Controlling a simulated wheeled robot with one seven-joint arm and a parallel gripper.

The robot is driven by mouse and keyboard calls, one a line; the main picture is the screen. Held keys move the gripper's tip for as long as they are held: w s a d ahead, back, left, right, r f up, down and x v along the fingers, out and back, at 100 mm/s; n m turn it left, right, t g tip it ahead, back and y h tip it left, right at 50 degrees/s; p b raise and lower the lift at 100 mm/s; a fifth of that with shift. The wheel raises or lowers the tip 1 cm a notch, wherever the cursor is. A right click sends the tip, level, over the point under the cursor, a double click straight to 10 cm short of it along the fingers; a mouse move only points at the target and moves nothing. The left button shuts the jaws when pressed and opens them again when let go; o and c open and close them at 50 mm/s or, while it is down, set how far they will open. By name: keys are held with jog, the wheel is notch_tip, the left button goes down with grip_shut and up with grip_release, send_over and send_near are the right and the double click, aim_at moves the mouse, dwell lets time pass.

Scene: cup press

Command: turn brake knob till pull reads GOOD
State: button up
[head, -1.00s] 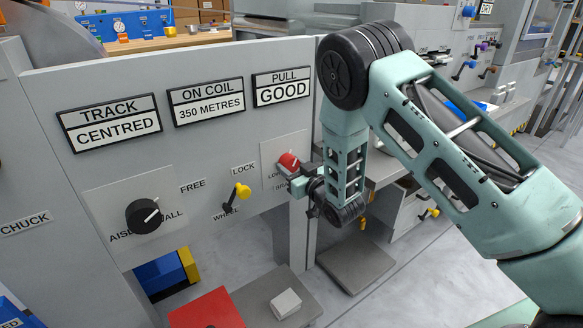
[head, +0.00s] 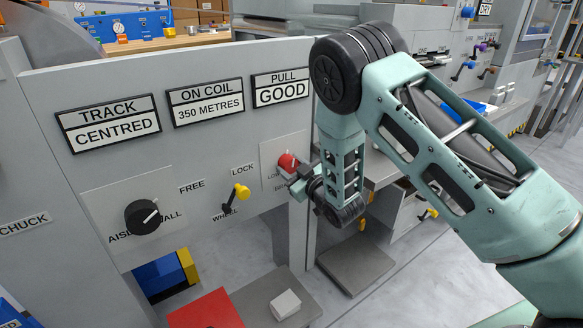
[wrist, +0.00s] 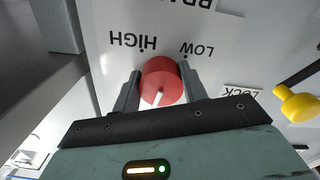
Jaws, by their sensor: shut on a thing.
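The red brake knob (head: 287,162) is on the grey panel, on a pale plate. In the wrist view the knob (wrist: 161,82) sits between the two fingers of my gripper (wrist: 160,90), which is shut on it. The knob's white pointer line faces down and slightly left in that view, with HIGH and LOW labels beyond the knob. In the head view my gripper (head: 304,178) partly hides the plate's lettering. The pull display (head: 282,91) above the knob reads GOOD.
Other displays read TRACK CENTRED (head: 110,124) and ON COIL 350 METRES (head: 206,103). A yellow-tipped lever (head: 240,193) sits left of the brake knob, also close in the wrist view (wrist: 298,103). A black knob (head: 143,216) is farther left.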

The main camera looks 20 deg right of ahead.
jog(key=o, duration=1)
jog(key=shift+c, duration=0.2)
jog(key=b+v, duration=0.1)
jog(key=v, duration=1.6)
jog(key=shift+s, duration=0.2)
